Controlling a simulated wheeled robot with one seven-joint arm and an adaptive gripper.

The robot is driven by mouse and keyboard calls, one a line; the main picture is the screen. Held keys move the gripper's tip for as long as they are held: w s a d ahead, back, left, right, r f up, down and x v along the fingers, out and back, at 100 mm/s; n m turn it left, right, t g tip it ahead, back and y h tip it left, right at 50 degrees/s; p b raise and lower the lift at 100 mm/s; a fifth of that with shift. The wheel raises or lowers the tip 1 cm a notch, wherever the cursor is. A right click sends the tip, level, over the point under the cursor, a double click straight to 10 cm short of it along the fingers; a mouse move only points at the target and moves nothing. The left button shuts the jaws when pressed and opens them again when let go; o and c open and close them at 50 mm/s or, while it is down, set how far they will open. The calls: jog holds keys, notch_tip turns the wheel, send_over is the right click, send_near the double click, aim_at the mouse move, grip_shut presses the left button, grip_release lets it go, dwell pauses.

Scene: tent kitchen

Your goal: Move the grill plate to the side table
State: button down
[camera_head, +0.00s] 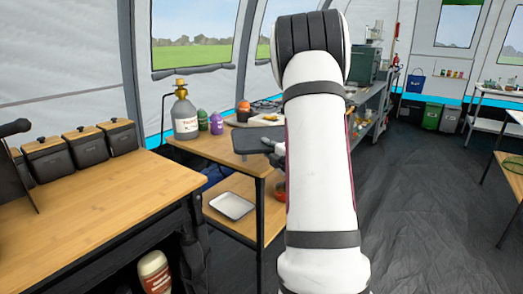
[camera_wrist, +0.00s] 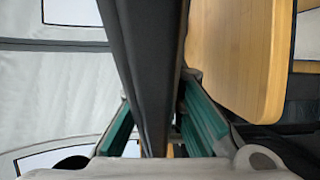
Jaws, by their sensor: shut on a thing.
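I cannot tell whether the plate touches the tabletop. A wooden tabletop (camera_wrist: 235,55) shows beside the plate in the wrist view.
Bottles, including a large grey one (camera_head: 185,115) and a purple one (camera_head: 216,123), stand along the table's back. A white tray (camera_head: 232,205) lies on its lower shelf. A larger wooden counter (camera_head: 90,215) with black canisters (camera_head: 84,147) is at left.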

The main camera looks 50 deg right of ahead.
jog(key=w+d, duration=0.1)
jog(key=w, duration=0.1)
jog(key=w+d, duration=0.4)
jog(key=shift+w+f+b, duration=0.15)
jog(key=shift+f+b, duration=0.1)
jog(key=shift+b, duration=0.15)
jog(key=shift+w+d+f, duration=0.15)
jog(key=shift+f, duration=0.15)
notch_tip(320, 180, down, 3)
jog(key=shift+f+b, duration=0.1)
jog(key=shift+b, duration=0.45)
jog(key=c, duration=1.7)
grip_release()
